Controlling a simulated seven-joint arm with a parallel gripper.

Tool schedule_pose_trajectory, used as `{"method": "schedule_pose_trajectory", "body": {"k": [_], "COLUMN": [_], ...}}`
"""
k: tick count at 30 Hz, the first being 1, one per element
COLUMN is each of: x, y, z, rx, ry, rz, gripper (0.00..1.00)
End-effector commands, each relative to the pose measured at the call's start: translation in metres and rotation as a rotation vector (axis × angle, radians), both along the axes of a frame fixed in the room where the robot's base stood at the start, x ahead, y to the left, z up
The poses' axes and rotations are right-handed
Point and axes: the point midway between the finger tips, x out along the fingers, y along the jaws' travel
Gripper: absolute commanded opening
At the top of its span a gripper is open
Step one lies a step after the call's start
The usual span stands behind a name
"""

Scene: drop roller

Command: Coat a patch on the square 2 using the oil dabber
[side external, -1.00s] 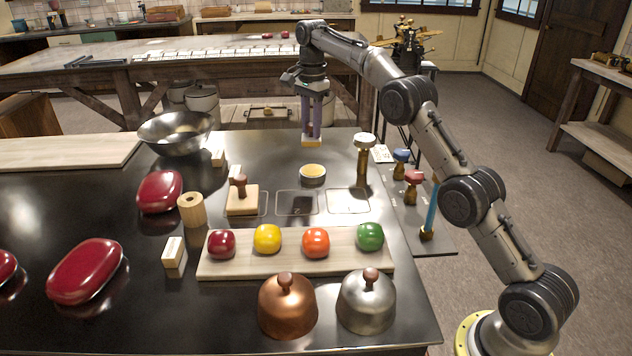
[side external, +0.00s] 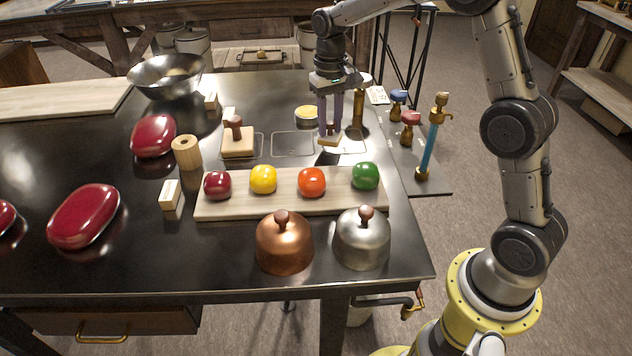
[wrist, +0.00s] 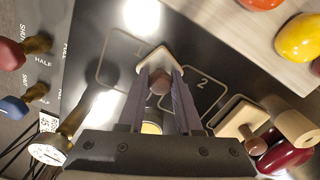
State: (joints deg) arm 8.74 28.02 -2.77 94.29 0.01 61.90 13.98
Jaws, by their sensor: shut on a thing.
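My gripper (side external: 331,130) points down and is shut on a small dabber (side external: 329,142) with a pale square pad. In the wrist view the dabber (wrist: 158,76) shows a brown knob between the fingers. It hangs near the gap between the outlined squares 1 (wrist: 99,72) and 2 (wrist: 222,92). In the side view square 2 (side external: 292,144) is the middle outline, bare, and square 1 (side external: 352,148) is at its right. I cannot tell the dabber's exact height. A round dish with yellow contents (side external: 306,112) stands behind the squares.
A wooden block with a brown knob (side external: 237,141) sits at the left outline. A brass post (side external: 359,108) stands behind square 1. A board with coloured round pieces (side external: 290,200) lies in front. Levers (side external: 410,127) stand at the right.

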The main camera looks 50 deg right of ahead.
Motion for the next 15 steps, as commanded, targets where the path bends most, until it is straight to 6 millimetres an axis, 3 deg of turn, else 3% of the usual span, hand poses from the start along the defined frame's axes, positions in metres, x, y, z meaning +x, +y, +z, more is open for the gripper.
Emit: {"method": "schedule_pose_trajectory", "body": {"k": [3, 8, 15], "x": [0.005, 0.008, 0.031], "y": [-0.001, 0.0, 0.028], "z": [0.0, 0.01, 0.042], "rx": [-0.003, 0.001, 0.0], "ry": [-0.023, -0.002, 0.005], "rz": [0.069, 0.041, -0.004], "gripper": [0.0, 0.0, 0.0]}}
